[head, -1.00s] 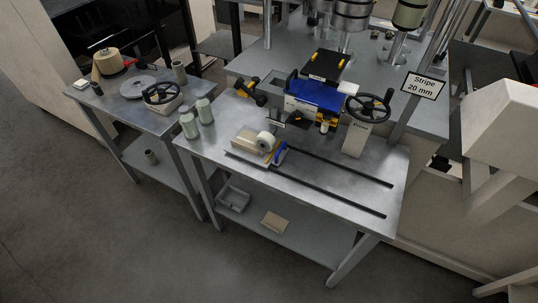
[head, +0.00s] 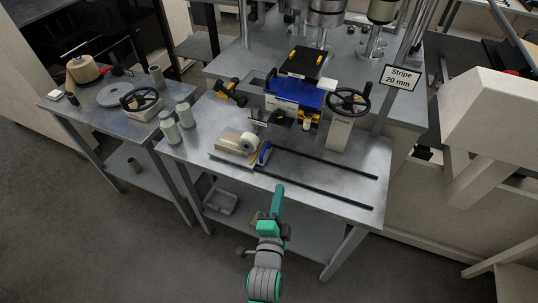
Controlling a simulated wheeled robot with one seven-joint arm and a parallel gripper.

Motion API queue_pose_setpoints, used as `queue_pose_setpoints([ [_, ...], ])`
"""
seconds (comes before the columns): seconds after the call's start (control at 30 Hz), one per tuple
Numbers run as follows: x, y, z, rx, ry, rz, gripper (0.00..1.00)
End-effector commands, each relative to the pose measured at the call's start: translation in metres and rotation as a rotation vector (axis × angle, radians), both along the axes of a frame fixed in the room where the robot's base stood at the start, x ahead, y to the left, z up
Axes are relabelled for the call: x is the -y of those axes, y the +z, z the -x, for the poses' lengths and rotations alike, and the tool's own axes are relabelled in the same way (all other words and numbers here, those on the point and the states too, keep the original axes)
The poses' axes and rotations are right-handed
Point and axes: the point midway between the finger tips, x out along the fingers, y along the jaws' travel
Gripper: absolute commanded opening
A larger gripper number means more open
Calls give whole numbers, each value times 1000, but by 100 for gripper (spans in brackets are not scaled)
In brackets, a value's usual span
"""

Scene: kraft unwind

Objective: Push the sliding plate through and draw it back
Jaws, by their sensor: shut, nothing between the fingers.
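The sliding plate (head: 232,142) is a flat pale piece at the left end of two dark rails on the metal table. A white roll (head: 249,140) sits on it, and a blue handle (head: 264,152) stands at its right end. My gripper (head: 279,188) is teal and points up the picture, in front of the table's front edge and below the handle. It is shut and empty, and apart from the plate and handle.
The two dark rails (head: 314,190) run right across bare tabletop. Green-grey spools (head: 185,115) stand at the left. A blue machine (head: 297,93) and a handwheel post (head: 341,130) stand behind. A sign (head: 401,77) reads "Stripe 20 mm".

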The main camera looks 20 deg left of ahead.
Motion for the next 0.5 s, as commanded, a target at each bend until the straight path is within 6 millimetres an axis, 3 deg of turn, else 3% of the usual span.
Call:
queue_pose_setpoints([
  [0.17,-15,19,-23,-2,4,-102,0],
  [0.5,-23,21,-51,-5,6,-127,0],
])
